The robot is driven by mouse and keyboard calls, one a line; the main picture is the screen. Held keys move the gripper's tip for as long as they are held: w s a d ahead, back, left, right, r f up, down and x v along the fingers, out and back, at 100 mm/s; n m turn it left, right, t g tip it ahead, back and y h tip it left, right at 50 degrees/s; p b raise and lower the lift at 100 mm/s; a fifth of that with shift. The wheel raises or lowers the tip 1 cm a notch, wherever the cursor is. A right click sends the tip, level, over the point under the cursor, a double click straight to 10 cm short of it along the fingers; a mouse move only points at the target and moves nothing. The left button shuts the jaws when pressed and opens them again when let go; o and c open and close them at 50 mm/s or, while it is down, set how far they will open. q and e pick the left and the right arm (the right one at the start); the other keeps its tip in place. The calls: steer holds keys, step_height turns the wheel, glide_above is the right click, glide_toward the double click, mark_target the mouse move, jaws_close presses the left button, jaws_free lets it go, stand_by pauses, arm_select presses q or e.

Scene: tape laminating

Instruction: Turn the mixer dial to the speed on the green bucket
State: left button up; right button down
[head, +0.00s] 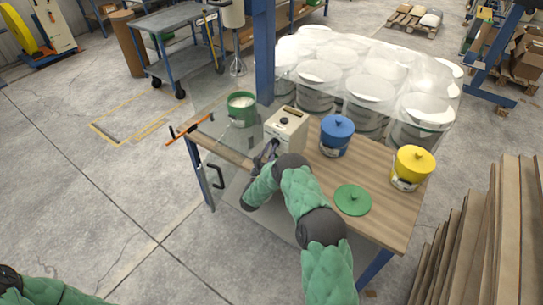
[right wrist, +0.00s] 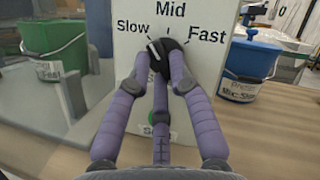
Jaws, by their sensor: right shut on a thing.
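The mixer control box (head: 287,128) stands on the table; in the right wrist view its white face shows Slow, Mid and Fast around a black dial (right wrist: 170,47). The dial's white mark points up and left, between Slow and Mid. My right gripper (head: 270,150) is shut on the dial, its purple fingers (right wrist: 165,70) at the dial's sides. The green bucket (head: 242,108) is open, with pale contents, left of the box; it also shows in the right wrist view (right wrist: 58,55). My left gripper is out of view.
A blue bucket (head: 337,135) and a yellow bucket (head: 413,167), both lidded, stand right of the box. A green lid (head: 353,199) lies on the table (head: 388,212). Wrapped white buckets (head: 345,60) stand behind.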

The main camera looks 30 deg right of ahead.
steer(key=shift+w+a+m+g+h+b, duration=0.1)
steer(key=shift+m+g+h+b, duration=0.4)
steer(key=shift+m+b, duration=0.9)
steer(key=shift+w+m+g+h+b, duration=0.1)
steer(key=shift+m+g+h+b, duration=0.4)
steer(key=shift+m+b, duration=0.9)
steer(key=c, duration=1.1)
jaws_free()
steer(key=v, duration=1.2)
steer(key=shift+w+f, duration=0.1)
steer(key=shift+f, duration=0.05)
